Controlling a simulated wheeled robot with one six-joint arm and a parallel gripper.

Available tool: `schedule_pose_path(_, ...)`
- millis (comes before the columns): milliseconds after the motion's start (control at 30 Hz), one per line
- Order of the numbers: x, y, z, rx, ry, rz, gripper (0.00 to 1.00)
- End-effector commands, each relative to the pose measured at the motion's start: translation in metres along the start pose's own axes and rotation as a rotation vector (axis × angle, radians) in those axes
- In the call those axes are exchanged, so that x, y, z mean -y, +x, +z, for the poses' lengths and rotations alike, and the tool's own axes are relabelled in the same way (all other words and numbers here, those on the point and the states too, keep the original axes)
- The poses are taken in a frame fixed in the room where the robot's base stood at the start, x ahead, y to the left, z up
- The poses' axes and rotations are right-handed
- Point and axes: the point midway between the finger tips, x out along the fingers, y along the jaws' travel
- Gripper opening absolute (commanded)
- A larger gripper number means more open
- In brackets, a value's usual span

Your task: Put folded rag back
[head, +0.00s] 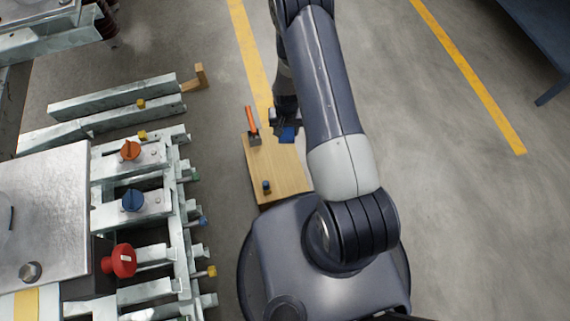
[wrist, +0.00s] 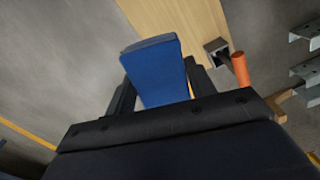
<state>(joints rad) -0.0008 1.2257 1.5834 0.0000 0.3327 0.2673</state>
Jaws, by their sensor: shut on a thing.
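The folded rag is a flat blue piece; in the head view its blue edge (head: 288,134) shows beside my gripper (head: 284,122), partly hidden by my arm. In the wrist view the blue rag (wrist: 157,72) sits between the two dark fingers of my gripper (wrist: 160,85), which is shut on it. The gripper is over the far right part of the wooden board (head: 281,172). The board also shows in the wrist view (wrist: 190,22), beyond the rag. I cannot tell whether the rag touches the board.
An orange-handled tool (head: 251,122) lies at the board's far left, close to my gripper. A small dark blue item (head: 266,187) stands near the board's front. A metal frame (head: 180,220) with knobs and a red button (head: 119,260) fills the left.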

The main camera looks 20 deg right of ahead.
Motion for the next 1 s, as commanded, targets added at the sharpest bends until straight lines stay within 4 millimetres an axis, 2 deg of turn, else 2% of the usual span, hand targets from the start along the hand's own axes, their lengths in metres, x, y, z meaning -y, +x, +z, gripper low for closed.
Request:
schedule_pose_path(33,0.001,0.029,-0.002,0.000,0.013,0.000,0.34)
schedule_pose_path(200,0.002,0.077,-0.008,-0.001,0.063,0.000,0.34)
schedule_pose_path(300,0.003,0.098,-0.011,-0.001,0.088,0.000,0.34)
schedule_pose_path(400,0.004,0.114,-0.013,-0.001,0.106,0.000,0.34)
schedule_pose_path(600,0.004,0.130,-0.015,0.000,0.125,0.000,0.34)
schedule_pose_path(800,0.004,0.168,-0.014,0.002,0.127,0.000,0.34)
schedule_pose_path(1000,0.004,0.188,-0.015,-0.001,0.127,-0.001,0.34)
